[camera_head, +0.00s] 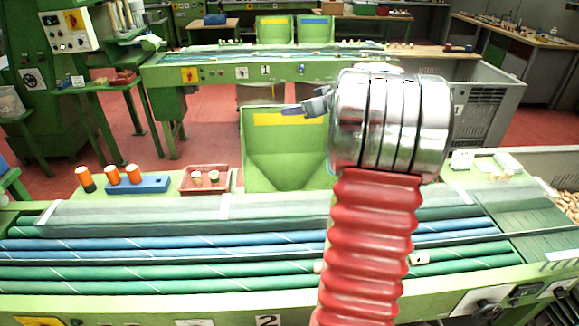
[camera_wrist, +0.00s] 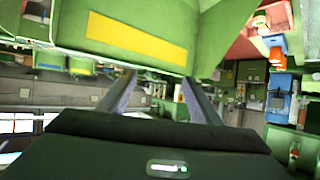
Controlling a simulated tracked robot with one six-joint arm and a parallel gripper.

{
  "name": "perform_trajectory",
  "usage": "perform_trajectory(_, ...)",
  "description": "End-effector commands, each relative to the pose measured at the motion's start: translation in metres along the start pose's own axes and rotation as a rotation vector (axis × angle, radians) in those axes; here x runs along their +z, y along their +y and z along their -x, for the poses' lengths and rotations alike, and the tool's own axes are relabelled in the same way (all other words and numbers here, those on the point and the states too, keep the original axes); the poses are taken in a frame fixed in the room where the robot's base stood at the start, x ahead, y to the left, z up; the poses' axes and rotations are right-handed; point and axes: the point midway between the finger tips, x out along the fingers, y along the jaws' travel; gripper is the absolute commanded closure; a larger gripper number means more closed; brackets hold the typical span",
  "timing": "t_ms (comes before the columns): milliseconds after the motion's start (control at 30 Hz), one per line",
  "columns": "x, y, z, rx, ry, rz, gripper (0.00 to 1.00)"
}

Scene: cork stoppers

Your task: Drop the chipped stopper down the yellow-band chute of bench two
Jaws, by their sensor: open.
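The yellow-band chute (camera_head: 284,165) of the near bench, marked 2, is a green hopper with a yellow stripe on its back. It also shows in the wrist view (camera_wrist: 140,15), at the top of the picture. My gripper (camera_head: 295,110) is in front of the yellow band in the head view, at the upper right of the chute. In the wrist view my gripper (camera_wrist: 158,82) has its fingers apart, and I see no stopper between them. Two small stoppers (camera_head: 205,177) sit in a red tray (camera_head: 187,188) left of the chute. I cannot tell which stopper is chipped.
A blue block (camera_head: 150,184) and orange-topped items (camera_head: 112,175) stand left of the tray. Blue and green rollers (camera_head: 150,243) run along the bench front. A far bench (camera_head: 215,72) has yellow-band and blue-band chutes. My arm hides the area right of the near chute.

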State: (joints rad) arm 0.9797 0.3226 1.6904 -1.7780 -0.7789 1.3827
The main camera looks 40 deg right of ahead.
Motion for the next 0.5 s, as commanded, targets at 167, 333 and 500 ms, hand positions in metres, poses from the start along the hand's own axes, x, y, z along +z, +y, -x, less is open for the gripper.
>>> perform_trajectory(167,0.000,0.000,0.006,0.000,0.000,0.000,0.42)
perform_trajectory(333,0.000,0.001,0.025,0.003,0.000,0.000,0.42)
perform_trajectory(500,0.000,0.001,0.053,0.004,0.001,0.000,0.42)
